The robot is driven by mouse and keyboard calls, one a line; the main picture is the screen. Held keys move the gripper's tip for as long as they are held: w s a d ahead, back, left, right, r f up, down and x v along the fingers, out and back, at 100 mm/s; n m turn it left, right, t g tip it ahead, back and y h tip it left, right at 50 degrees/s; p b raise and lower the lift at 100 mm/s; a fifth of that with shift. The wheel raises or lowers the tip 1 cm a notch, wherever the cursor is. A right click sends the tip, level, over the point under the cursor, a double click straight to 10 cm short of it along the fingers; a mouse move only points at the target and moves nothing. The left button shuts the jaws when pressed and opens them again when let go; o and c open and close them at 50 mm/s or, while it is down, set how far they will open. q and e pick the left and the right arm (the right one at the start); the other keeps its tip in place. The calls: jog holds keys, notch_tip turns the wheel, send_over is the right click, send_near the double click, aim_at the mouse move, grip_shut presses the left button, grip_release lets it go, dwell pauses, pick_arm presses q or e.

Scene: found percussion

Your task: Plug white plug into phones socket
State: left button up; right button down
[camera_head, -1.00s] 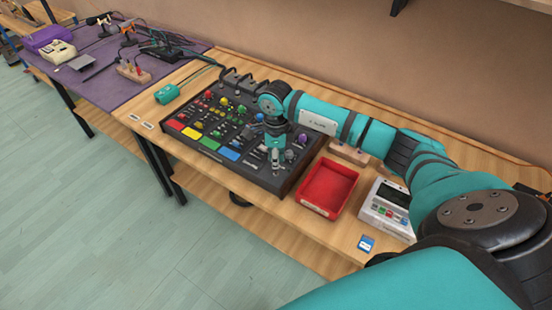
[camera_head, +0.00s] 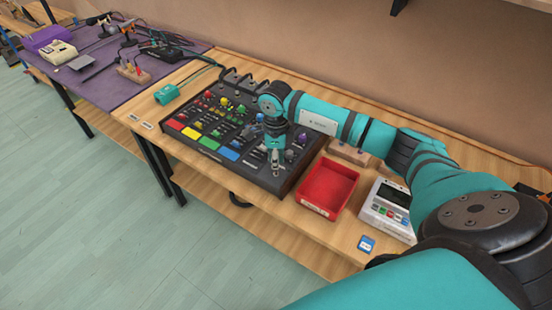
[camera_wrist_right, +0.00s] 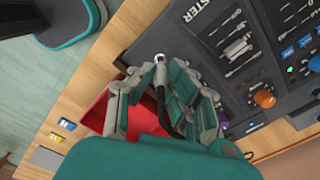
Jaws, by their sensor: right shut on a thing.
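The dark mixing console (camera_head: 225,131) has colored pads, knobs and sliders. It fills the upper right of the right wrist view (camera_wrist_right: 225,58). My right gripper (camera_head: 275,168) hangs over the console's near right corner. In the right wrist view its fingers (camera_wrist_right: 160,74) are closed around a plug (camera_wrist_right: 160,58), of which a small pale, shiny end shows. A black cable (camera_wrist_right: 162,100) runs back between the fingers. The plug end appears at the console's edge; I cannot tell whether it touches. The phones socket cannot be made out. My left gripper is out of view.
A red tray (camera_head: 309,204) stands right of the console, with a white device (camera_head: 384,213) beyond it. A blue card (camera_head: 366,244) lies near the table's front edge. A teal box (camera_head: 167,94) sits left of the console.

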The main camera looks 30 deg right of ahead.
jog(key=shift+f+b, duration=1.45)
jog(key=shift+f, duration=0.2)
jog(key=c, duration=1.2)
grip_release()
jog(key=shift+r, duration=0.3)
notch_tip(320, 180, up, 12)
jog(key=shift+f, duration=0.25)
jog(key=shift+a, duration=0.1)
